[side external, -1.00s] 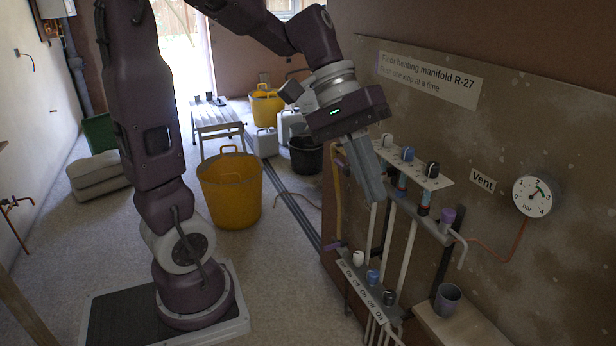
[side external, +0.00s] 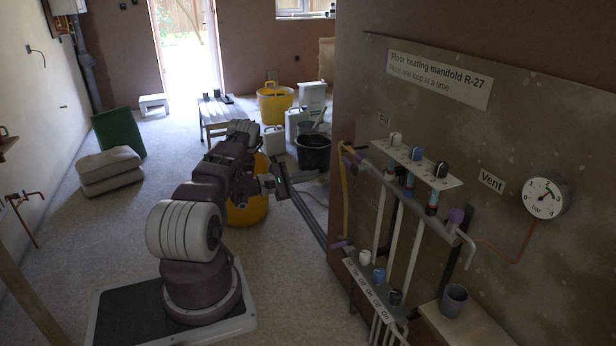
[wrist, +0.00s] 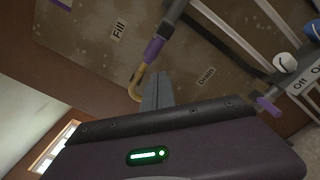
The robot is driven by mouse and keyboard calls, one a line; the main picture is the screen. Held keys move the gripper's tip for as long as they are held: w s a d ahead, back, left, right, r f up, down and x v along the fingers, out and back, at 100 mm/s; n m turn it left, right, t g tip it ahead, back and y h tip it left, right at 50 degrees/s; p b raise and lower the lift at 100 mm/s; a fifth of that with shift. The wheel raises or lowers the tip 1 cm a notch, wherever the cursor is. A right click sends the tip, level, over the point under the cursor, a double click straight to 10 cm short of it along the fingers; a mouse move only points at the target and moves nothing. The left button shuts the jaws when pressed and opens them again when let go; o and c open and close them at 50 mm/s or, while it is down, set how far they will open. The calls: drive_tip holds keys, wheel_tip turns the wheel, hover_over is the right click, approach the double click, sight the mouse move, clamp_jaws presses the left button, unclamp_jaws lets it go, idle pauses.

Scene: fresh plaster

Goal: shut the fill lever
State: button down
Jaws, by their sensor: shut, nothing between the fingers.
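The fill lever has a purple handle (wrist: 153,48), seen in the wrist view beside the "Fill" label (wrist: 118,30), where the yellow hose (wrist: 136,84) meets the pipe. The handle appears roughly in line with the pipe end. In the side external view the purple handle (side external: 358,158) is at the left end of the upper rail. My gripper (wrist: 158,78) is shut and empty; its tips show just below the handle in the wrist view, with depth and contact unclear. In the side external view my gripper is left of the manifold, pointing towards it.
A second purple lever (wrist: 268,106) is near the "Drain" label (wrist: 206,76). White, blue and black knobs stand on both rails. The vent's purple handle (side external: 456,216) is at the upper rail's right end. A black bucket (side external: 313,152) stands behind my gripper.

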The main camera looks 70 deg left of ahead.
sight(344, 160)
drive_tip(key=w, duration=1)
drive_tip(key=shift+w, duration=0.4)
drive_tip(key=shift+r, duration=0.2)
drive_tip(key=shift+a+r, duration=0.15)
drive_tip(key=shift+r, duration=0.45)
drive_tip(key=shift+r, duration=0.75)
